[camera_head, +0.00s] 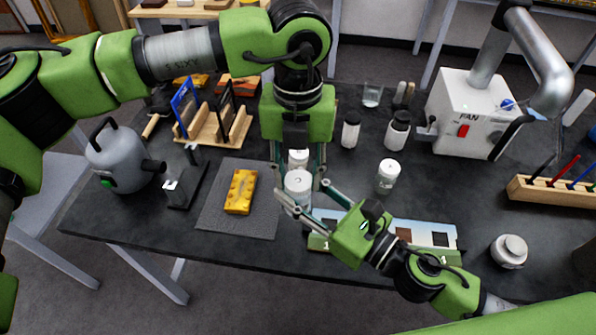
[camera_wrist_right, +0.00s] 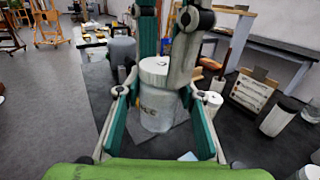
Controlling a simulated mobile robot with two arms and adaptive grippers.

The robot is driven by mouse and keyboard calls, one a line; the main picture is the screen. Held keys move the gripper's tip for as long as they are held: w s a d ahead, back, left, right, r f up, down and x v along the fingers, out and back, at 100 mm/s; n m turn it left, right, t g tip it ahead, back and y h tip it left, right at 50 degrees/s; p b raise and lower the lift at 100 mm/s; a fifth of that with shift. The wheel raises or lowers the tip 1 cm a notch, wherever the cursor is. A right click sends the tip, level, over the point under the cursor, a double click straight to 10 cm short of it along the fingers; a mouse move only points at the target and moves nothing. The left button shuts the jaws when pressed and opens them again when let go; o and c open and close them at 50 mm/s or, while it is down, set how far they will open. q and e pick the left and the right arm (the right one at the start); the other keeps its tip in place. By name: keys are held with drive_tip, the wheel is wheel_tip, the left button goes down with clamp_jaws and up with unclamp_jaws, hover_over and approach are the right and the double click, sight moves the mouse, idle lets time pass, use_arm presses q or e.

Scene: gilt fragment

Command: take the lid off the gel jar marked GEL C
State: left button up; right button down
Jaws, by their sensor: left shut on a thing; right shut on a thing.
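A white gel jar (camera_wrist_right: 155,112) with a white lid (camera_wrist_right: 153,68) is in the middle of the right wrist view; its lettering is partly hidden, so I cannot read the full mark. In the head view the lid (camera_head: 298,181) shows between the grippers, and fingers hide much of the jar. My left gripper (camera_head: 298,178) comes down from above, shut on the lid. My right gripper (camera_head: 303,197) reaches in from the lower right, shut around the jar's body. The lid appears to sit on the jar; I cannot see a gap. Another white jar (camera_head: 387,176) stands to the right.
A further white-lidded jar (camera_head: 298,158) stands close behind. A colored strip (camera_head: 425,234) lies along the front edge. A grey kettle (camera_head: 122,158) and a fan box (camera_head: 466,115) flank the table.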

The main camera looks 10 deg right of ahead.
use_arm(q)
drive_tip(key=n, duration=0.3)
drive_tip(key=shift+w+a+n, duration=0.25)
drive_tip(key=shift+w+n, duration=0.05)
drive_tip(key=shift+w, duration=0.1)
drive_tip(key=o, duration=1.2)
drive_tip(key=shift+s, duration=0.15)
drive_tip(key=shift+r, duration=0.1)
